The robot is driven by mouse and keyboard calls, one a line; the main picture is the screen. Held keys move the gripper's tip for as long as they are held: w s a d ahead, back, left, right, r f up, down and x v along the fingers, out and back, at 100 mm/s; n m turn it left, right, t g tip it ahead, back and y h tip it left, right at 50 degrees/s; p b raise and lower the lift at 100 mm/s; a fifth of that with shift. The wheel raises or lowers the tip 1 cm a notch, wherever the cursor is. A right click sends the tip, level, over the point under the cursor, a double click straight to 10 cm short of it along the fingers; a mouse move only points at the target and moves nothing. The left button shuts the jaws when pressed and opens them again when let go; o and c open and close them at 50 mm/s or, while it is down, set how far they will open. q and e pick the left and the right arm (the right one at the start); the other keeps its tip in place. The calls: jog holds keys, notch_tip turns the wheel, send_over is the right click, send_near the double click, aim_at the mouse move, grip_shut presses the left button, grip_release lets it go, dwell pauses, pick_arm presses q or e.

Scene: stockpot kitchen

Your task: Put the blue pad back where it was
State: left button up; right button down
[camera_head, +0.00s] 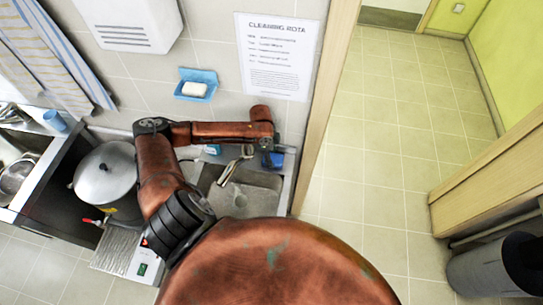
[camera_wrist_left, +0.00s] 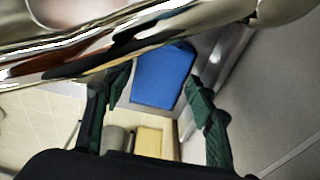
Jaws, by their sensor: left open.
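The blue pad (camera_wrist_left: 163,76) shows in the left wrist view between and beyond the two dark green fingers of my left gripper (camera_wrist_left: 158,98). The fingers are spread, and I cannot tell whether either touches the pad. In the head view my left arm reaches over the sink's right back corner, where a blue patch, likely the pad (camera_head: 274,160), shows at the end of the arm. The gripper fingers are mostly hidden there. My right gripper is in neither view.
The chrome tap (camera_head: 235,165) stands over the sink (camera_head: 240,198), just left of my left gripper; it crosses close in the wrist view (camera_wrist_left: 85,60). A lidded stockpot (camera_head: 105,172) stands left. A blue soap dish (camera_head: 197,84) hangs on the wall. A door frame (camera_head: 325,110) is right.

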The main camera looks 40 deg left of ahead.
pick_arm(q)
jog(key=shift+r, duration=0.15)
notch_tip(320, 180, up, 12)
jog(key=a, duration=0.1)
jog(key=shift+s+a, duration=0.25)
jog(key=shift+s, duration=0.2)
